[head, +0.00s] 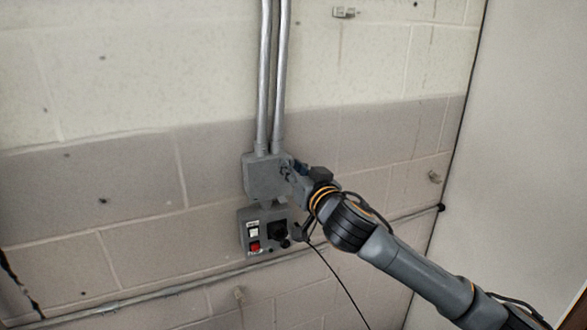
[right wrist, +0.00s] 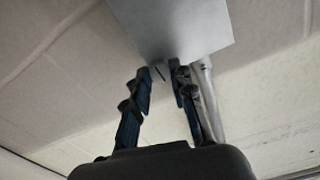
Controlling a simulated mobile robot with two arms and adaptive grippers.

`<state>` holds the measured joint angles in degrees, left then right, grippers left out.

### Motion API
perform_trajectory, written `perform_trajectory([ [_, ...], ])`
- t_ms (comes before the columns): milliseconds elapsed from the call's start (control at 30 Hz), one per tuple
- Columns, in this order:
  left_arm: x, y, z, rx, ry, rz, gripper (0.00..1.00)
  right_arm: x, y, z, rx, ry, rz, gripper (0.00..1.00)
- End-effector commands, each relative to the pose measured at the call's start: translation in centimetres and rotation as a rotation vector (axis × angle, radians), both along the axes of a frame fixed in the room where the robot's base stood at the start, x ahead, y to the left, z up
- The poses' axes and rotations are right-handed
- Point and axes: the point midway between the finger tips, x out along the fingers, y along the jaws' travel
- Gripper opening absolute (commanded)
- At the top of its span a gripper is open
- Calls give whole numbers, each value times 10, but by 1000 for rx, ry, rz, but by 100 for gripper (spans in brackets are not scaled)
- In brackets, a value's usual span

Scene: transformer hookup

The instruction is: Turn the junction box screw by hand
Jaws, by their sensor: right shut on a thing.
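The grey junction box (head: 262,178) is fixed to the block wall, below two vertical metal conduits. My right gripper (head: 291,171) reaches in from the lower right, with its fingertips at the box's right side. In the right wrist view, the box (right wrist: 175,30) is a flat grey face and my fingers (right wrist: 164,71) come up to its lower edge. A small dark screw (right wrist: 160,74) shows between the fingertips, and the gripper is shut on it. The screw is hidden by the gripper in the head view. My left gripper is out of view.
A control box (head: 249,242) with a white switch, a red button and a black socket sits just below. The two conduits (head: 271,80) run up from the junction box. A horizontal pipe (head: 190,285) crosses the wall lower down. A pale panel (head: 525,130) stands at the right.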

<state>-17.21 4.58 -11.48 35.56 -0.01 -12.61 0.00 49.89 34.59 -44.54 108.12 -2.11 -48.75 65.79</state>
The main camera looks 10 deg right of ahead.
Motion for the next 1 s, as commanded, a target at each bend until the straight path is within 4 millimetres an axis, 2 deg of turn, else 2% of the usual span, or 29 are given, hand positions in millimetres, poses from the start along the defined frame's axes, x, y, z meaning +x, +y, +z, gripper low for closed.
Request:
perform_trajectory([
  [267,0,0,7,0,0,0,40,0,0,0,-186,-33,1,0],
  [1000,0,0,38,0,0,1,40,0,-1,2,-878,-168,1,0],
])
